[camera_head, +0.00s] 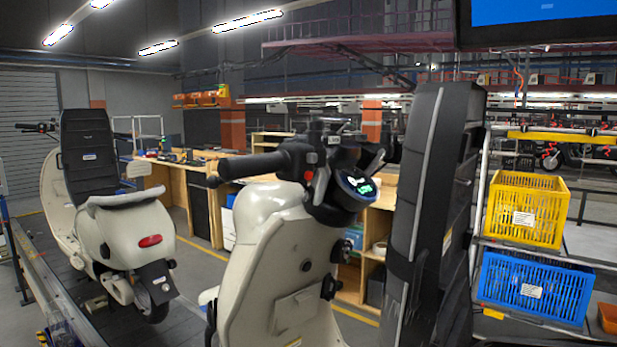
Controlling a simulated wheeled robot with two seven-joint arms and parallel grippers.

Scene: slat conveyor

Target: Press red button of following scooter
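A cream scooter (275,265) stands close in front of me. Its black handlebar grip (250,165) points left, and its round dashboard (356,186) is lit green. A small red spot (308,175), which looks like a red button, shows on the switch housing at the inner end of that grip. A second cream scooter (125,225) stands farther off at the left, seen from behind, with a red tail lamp (149,241). Neither of my grippers is in view, and nothing is seen touching the red spot.
A tall black upright part (430,190) rises just right of the near scooter; I cannot tell what it belongs to. A rack at the right holds a yellow crate (526,208) and a blue crate (532,287). Wooden workbenches (205,192) stand behind. A conveyor edge (55,290) runs at the left.

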